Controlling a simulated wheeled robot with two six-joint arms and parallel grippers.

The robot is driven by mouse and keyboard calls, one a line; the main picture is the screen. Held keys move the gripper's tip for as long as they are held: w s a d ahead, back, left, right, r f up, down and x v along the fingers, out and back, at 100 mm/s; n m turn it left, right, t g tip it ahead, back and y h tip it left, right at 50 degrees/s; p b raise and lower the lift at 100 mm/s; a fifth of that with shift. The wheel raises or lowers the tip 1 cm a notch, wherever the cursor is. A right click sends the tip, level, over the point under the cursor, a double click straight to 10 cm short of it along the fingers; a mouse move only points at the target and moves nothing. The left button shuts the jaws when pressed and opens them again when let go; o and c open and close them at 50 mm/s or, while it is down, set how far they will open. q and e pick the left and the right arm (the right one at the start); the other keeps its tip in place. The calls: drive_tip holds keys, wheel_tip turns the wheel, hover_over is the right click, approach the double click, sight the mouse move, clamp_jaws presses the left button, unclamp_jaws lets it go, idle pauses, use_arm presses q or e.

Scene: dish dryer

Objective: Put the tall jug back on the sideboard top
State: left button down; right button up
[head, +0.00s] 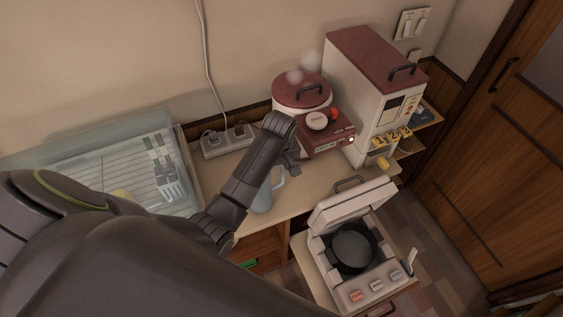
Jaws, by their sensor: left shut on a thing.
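The tall jug (263,200) is pale blue-grey and partly hidden behind my left arm. Its handle shows to the right of the arm. My left gripper (291,168) is at the handle and shut on the jug. The jug stands upright over the sideboard top (312,190), near its front edge. I cannot tell whether its base touches the surface. My right gripper is not in view.
A dish dryer (186,150) with a clear cover stands at left. A power strip (226,142), red-lidded cooker (301,90), red scale-like device (328,140) and tall dispenser (345,100) line the back. An open-lidded cooker (345,285) stands lower right. Some sideboard top is clear.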

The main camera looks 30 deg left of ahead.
use_arm(q)
drive_tip(key=shift+w+f, duration=0.4)
drive_tip(key=shift+f, duration=0.1)
drive_tip(key=shift+w, duration=0.1)
drive_tip(key=shift+s, duration=0.3)
drive_tip(key=c, duration=0.9)
unclamp_jaws()
drive_tip(key=shift+s, duration=0.15)
drive_tip(key=shift+o, duration=1.2)
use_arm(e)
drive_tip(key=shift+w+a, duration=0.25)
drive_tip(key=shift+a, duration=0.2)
use_arm(q)
drive_tip(key=shift+w, duration=0.2)
